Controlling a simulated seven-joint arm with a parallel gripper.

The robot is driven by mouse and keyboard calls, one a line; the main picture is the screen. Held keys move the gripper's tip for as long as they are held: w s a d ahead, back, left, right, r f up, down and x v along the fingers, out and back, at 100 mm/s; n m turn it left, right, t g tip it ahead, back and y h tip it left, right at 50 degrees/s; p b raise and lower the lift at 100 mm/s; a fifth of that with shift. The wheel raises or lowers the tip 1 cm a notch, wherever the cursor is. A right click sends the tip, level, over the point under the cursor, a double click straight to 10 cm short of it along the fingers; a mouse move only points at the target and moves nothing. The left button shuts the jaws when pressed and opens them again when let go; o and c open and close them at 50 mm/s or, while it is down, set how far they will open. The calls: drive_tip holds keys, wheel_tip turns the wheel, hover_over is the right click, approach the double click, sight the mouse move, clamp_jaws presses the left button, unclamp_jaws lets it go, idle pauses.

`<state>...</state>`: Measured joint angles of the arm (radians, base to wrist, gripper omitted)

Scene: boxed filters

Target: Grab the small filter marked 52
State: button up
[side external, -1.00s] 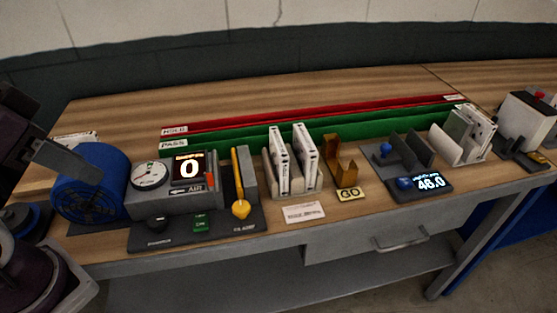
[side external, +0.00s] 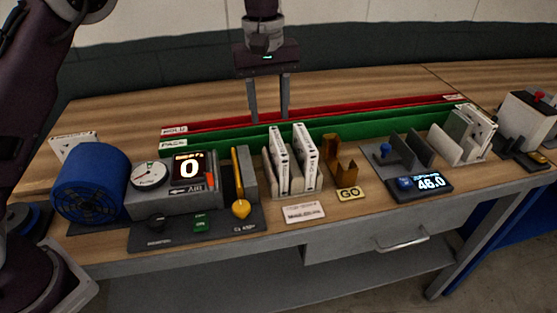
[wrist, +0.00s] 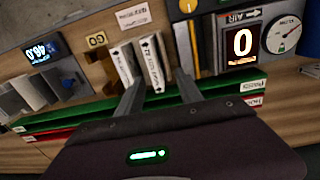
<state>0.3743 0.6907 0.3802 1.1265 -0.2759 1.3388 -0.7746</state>
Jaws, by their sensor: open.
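Two slim white boxed filters stand upright side by side in a light rack (side external: 269,178) at the middle of the bench: a left one (side external: 278,158) and a right one (side external: 305,156). They also show in the wrist view, one nearer the fingers' middle (wrist: 152,62) and one to its left (wrist: 122,64). Their edges carry print and arrows, but I cannot read surely which is marked 52. My gripper (side external: 269,119) is open and empty, pointing down behind and above the rack, apart from both filters. In the wrist view, its fingers (wrist: 158,78) straddle the nearer filter's line of sight.
A yellow-handled lever (side external: 240,208) and gauge unit stand left of the rack. A brown GO bracket (side external: 335,160) stands right. More white filters (side external: 473,128) sit in a right-hand rack. Green (side external: 230,133) and red (side external: 230,122) strips run behind. A blue fan (side external: 90,185) is far left.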

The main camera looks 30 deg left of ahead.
sight(279, 141)
drive_tip(key=f, duration=0.1)
drive_tip(key=w+d+f, duration=0.1)
drive_tip(key=f, duration=0.1)
drive_tip(key=shift+w+d+f, duration=0.15)
drive_tip(key=shift+w+d, duration=0.05)
drive_tip(key=shift+d, duration=0.1)
wheel_tip(279, 141, down, 7)
drive_tip(key=shift+a+r, duration=0.15)
clamp_jaws()
